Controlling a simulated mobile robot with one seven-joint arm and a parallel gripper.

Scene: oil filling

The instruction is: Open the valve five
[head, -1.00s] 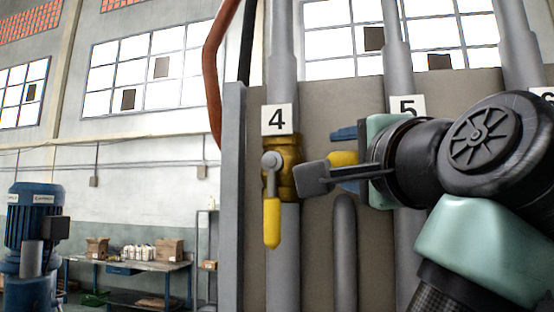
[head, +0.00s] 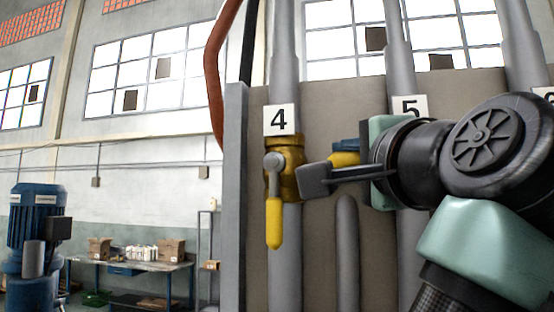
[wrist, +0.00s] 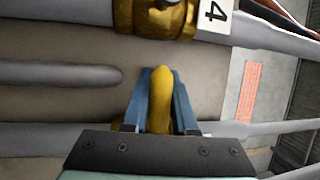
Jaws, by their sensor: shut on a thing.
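The yellow handle (head: 345,159) of the valve under label 5 (head: 409,106) sticks out to the left, about level. My gripper (head: 346,154) is shut on this handle, one blue finger showing just above it. In the wrist view the yellow handle (wrist: 160,98) lies between the two blue fingers of my gripper (wrist: 160,95), its tip near theirs. The body of valve five is hidden behind my gripper and wrist.
The brass valve four (head: 284,168) is close on the left, its yellow handle (head: 274,222) hanging down. A short grey pipe (head: 347,250) stands below my gripper. A grey panel (head: 330,85) is behind the pipes. A workbench (head: 130,264) is far left.

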